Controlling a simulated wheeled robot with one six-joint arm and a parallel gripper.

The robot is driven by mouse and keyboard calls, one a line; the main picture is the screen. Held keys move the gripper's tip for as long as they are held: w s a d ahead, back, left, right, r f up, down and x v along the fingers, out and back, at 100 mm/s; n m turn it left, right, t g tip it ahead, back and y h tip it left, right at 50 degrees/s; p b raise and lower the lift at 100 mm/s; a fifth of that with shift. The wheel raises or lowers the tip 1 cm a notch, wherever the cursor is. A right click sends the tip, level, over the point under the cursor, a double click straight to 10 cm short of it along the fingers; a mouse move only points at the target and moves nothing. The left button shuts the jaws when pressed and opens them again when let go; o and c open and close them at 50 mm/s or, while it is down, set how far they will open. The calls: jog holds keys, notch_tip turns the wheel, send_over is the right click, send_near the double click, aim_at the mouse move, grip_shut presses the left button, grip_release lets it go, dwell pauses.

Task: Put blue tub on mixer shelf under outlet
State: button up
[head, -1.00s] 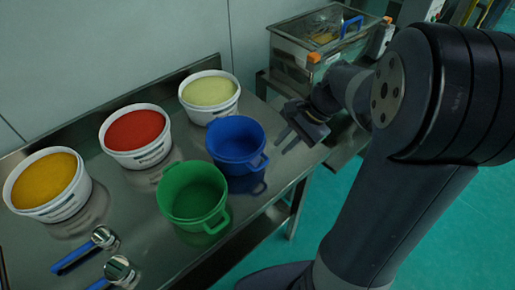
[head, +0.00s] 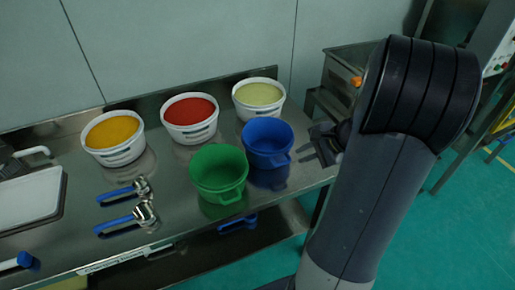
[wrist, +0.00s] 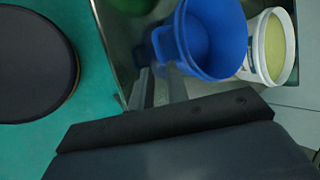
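The blue tub (head: 268,143) stands upright and empty on the steel table, near its right end. In the wrist view the blue tub (wrist: 213,35) shows at the top, with its handle at its left side. My gripper (head: 308,152) is just right of the tub in the head view, with its two fingers apart and pointing at the handle side. In the wrist view my gripper (wrist: 155,82) has its fingers below the handle; whether they touch it is unclear. I cannot identify the mixer shelf or the outlet; my arm covers part of the right side.
A green tub (head: 218,173) stands left of the blue one. White tubs of yellow (head: 115,150), red (head: 190,133) and pale green (head: 258,108) contents stand behind. A steel machine (head: 345,68) is partly hidden behind my arm.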

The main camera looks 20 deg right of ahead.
aim_at(286, 162)
jog(key=x, duration=0.9)
jog(key=shift+a+f, duration=0.1)
jog(key=shift+f, duration=0.1)
grip_shut()
